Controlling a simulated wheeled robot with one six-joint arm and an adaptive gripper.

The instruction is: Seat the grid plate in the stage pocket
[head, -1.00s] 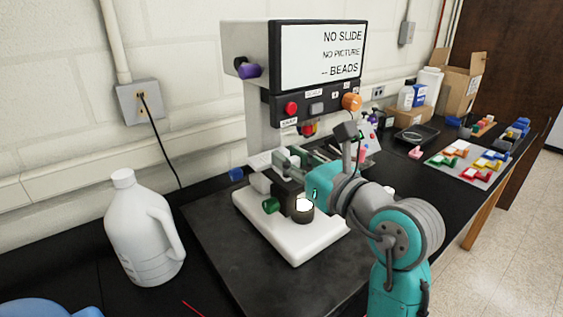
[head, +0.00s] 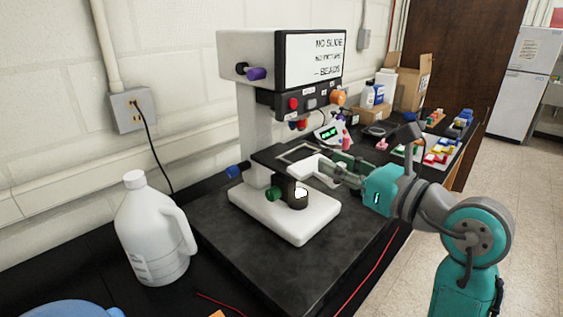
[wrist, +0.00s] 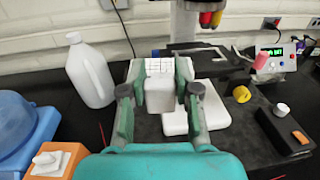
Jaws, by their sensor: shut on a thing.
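My gripper (head: 335,168) is shut on the grid plate (head: 312,167), a white piece sticking out past the fingers in the head view. In the wrist view the grid plate (wrist: 160,66) shows dark grid lines on its far face, with a plain white block part between the fingers (wrist: 160,90). The black microscope stage (head: 268,153) has a pale-edged rectangular pocket (head: 300,152). The plate is in front of the pocket in the head view, and left of the stage (wrist: 207,52) in the wrist view. I cannot tell their height gap.
The microscope (head: 255,90) carries colored objectives (head: 299,125) above the stage and a lit dark condenser (head: 297,190) below it. A white jug (head: 150,230) stands at left.

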